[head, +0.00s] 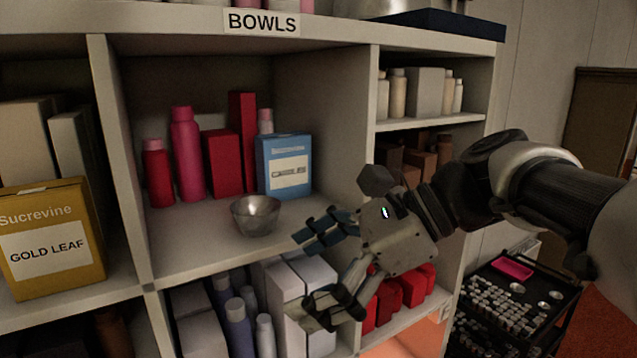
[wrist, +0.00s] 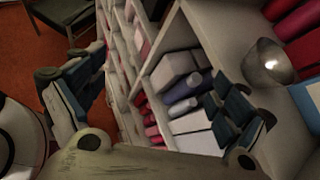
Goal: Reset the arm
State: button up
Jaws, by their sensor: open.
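My gripper (head: 318,272) is open and empty, in front of the shelf unit in the head view. Its two fingers are spread well apart, one above the other. The wrist view also shows the open gripper (wrist: 165,105), with a finger on each side. A metal bowl (head: 256,215) sits upright on the middle shelf, left of the upper finger and apart from it in the picture. The bowl also shows in the wrist view (wrist: 269,65) at the upper right. My arm reaches in from the right.
The shelf unit (head: 362,150) is labelled BOWLS on top. A blue box (head: 285,165) and red bottles stand behind the bowl. A gold leaf box (head: 50,240) is at left. A black cart (head: 520,300) with a pink tray stands at lower right.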

jog(key=s+d+f+n+t+h+b, duration=0.1)
jog(key=s+d+f+n+h+b, duration=0.2)
jog(key=f, duration=0.9)
jog(key=s+d+f+n+t+h+b, duration=0.1)
jog(key=s+d+f+n+h+b, duration=0.3)
jog(key=f, duration=0.9)
jog(key=s+d+f+n+t+h+b, duration=0.1)
jog(key=s+d+f+n+h+b, duration=0.3)
jog(key=d+f+n+b, duration=0.4)
notch_tip(320, 180, down, 5)
jog(key=s+n+b, duration=0.1)
jog(key=n+b, duration=0.1)
jog(key=shift+d+t+b, duration=0.2)
jog(key=shift+t+b, duration=0.15)
jog(key=shift+t, duration=0.05)
